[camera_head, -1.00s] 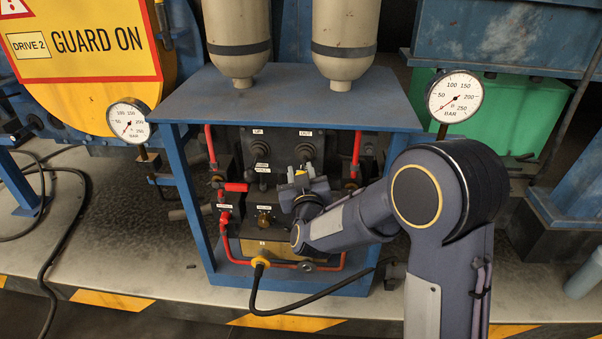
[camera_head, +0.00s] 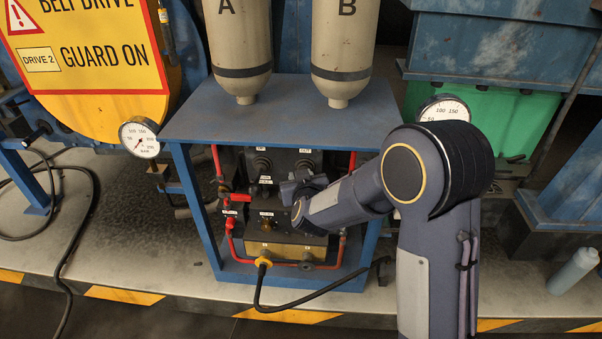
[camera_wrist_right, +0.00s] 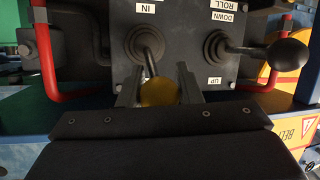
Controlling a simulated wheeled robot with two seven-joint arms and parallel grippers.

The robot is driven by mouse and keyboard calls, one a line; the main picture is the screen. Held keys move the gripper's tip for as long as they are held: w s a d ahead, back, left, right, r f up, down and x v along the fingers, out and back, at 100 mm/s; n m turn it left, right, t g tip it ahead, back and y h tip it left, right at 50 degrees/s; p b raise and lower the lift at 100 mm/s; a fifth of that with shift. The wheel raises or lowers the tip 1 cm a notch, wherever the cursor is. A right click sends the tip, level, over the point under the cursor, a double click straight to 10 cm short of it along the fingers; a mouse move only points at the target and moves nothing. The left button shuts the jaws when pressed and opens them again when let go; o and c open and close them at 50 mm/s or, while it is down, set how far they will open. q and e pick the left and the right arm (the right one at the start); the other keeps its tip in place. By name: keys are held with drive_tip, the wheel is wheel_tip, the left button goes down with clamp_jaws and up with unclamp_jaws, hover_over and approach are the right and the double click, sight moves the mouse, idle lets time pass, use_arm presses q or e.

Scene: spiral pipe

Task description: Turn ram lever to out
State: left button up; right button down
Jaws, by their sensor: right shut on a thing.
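The ram lever has a yellow knob (camera_wrist_right: 159,92) and a black rubber boot (camera_wrist_right: 144,44) under an IN label in the right wrist view. My right gripper (camera_wrist_right: 159,90) is shut on this knob, with one finger on each side. The lever leans from its boot toward the gripper, downward in that view. In the head view my right gripper (camera_head: 302,187) is at the lower part of the dark panel, below the right-hand boot (camera_head: 305,165); the knob is hidden there. An OUT label (camera_head: 306,151) shows above that boot. My left gripper is not in view.
Next to it is a second lever with a black knob (camera_wrist_right: 287,54), labelled ROLL, UP and DOWN. Red pipes (camera_head: 230,245) and a blue frame (camera_head: 188,205) surround the panel. A black hose (camera_head: 300,308) runs below; two tanks (camera_head: 341,45) stand above.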

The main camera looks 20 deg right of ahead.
drive_tip(key=shift+w+r, duration=0.15)
drive_tip(key=shift+r, duration=0.1)
drive_tip(key=c, duration=1.5)
unclamp_jaws()
drive_tip(key=o, duration=0.4)
drive_tip(key=shift+f, duration=0.1)
drive_tip(key=shift+o, duration=0.2)
drive_tip(key=v, duration=0.8)
